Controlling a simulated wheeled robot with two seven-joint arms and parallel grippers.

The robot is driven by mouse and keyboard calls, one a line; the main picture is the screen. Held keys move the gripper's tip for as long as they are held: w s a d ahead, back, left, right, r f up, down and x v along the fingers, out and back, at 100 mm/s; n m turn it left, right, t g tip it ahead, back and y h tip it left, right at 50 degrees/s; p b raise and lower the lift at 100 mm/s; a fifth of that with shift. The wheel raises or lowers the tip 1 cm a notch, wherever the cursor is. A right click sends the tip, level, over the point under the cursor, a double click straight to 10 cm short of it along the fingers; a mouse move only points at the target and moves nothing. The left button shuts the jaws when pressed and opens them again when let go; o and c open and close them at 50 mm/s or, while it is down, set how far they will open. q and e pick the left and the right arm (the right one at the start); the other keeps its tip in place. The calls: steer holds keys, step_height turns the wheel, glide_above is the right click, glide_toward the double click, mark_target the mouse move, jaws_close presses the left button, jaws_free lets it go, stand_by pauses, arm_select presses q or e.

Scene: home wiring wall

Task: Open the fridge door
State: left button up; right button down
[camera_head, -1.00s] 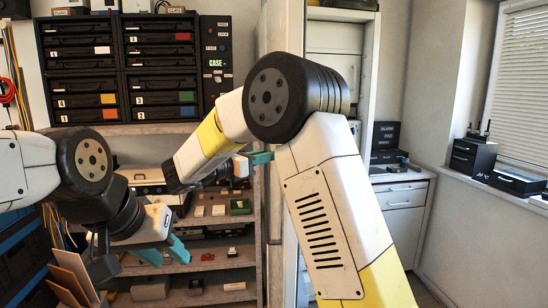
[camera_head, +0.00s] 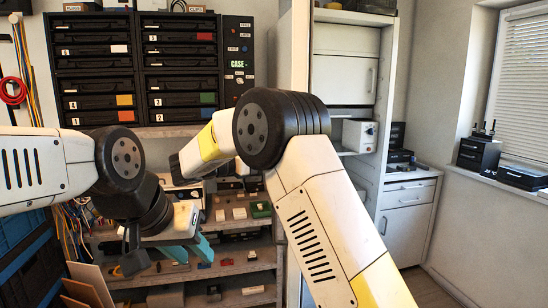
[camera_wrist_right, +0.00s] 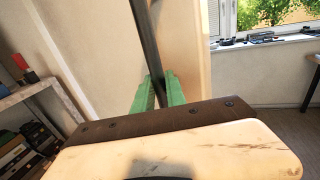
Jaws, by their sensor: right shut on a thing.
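A tall pale panel (camera_head: 296,50), apparently the fridge door, is seen nearly edge-on in the head view. My right arm's elbow and forearm cross in front of its lower part, and the right gripper is hidden there. In the right wrist view the green fingers of my right gripper (camera_wrist_right: 158,92) are shut on a dark vertical bar (camera_wrist_right: 145,35), apparently the door handle. The bar stands beside the pale panel (camera_wrist_right: 185,55). My left gripper (camera_head: 193,255) is open, with teal fingers apart and empty, in front of the lower shelves.
A white cabinet (camera_head: 388,100) with shelves stands right of the panel. A drawer unit (camera_head: 408,220) and a window sill with black boxes (camera_head: 478,155) lie further right. A rack of black drawers (camera_head: 140,70) and lower shelves (camera_head: 250,262) fill the left.

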steer(key=shift+w+d+r, duration=0.15)
steer(key=shift+r, duration=0.05)
steer(key=c, duration=1.4)
jaws_free()
steer(key=shift+w+f, duration=0.1)
steer(key=shift+o, duration=0.2)
steer(key=v, duration=0.8)
